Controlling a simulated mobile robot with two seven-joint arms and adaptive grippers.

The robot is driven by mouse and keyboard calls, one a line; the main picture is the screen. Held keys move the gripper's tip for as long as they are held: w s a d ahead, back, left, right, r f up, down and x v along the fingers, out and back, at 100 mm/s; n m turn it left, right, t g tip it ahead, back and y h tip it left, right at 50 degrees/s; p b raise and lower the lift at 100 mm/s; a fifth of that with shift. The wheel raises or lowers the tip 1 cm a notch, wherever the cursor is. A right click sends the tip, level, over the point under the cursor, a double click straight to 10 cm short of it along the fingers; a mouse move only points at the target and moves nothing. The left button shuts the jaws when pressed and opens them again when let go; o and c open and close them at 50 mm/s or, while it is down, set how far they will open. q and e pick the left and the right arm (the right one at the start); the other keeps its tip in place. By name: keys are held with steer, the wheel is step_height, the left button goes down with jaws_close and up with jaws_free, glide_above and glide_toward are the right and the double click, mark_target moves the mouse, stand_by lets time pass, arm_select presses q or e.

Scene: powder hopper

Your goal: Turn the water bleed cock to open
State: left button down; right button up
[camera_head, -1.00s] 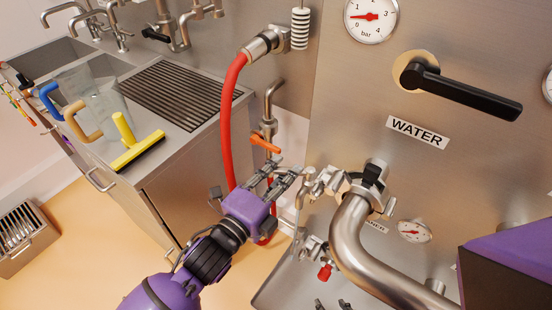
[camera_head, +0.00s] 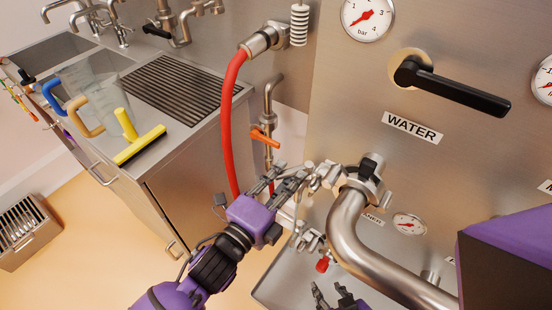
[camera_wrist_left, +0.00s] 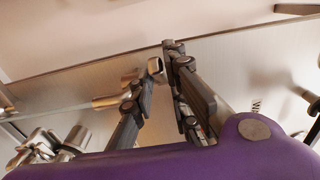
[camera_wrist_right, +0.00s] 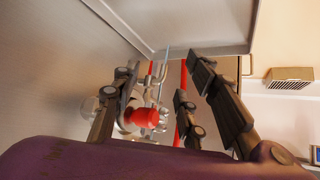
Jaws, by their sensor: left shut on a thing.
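The small metal cock (camera_head: 327,174), apparently the water bleed cock, sticks out left from the pipe union below the WATER label (camera_head: 412,127). My left gripper (camera_head: 299,174) is shut at its outer end. In the left wrist view my left gripper (camera_wrist_left: 158,80) has a small round metal end (camera_wrist_left: 155,66) between its fingertips; fingers hide part of it. My right gripper (camera_head: 331,291) is open and empty below a red-knobbed cock (camera_head: 322,265). In the right wrist view the red knob (camera_wrist_right: 140,118) shows beyond the open right gripper (camera_wrist_right: 165,70).
A red hose (camera_head: 228,125) and an orange-handled valve (camera_head: 263,137) stand behind the left gripper. A black lever (camera_head: 455,88) and a gauge (camera_head: 367,14) are on the panel above.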

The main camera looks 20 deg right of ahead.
mark_target(311, 170)
arm_select(q)
steer(key=shift+s+d+f, duration=0.1)
steer(key=shift+s+d, duration=0.1)
steer(key=shift+s, duration=0.35)
steer(key=shift+s+d, duration=0.6)
steer(key=shift+s, duration=0.25)
steer(key=c, duration=1.8)
jaws_free()
steer(key=shift+w, duration=0.1)
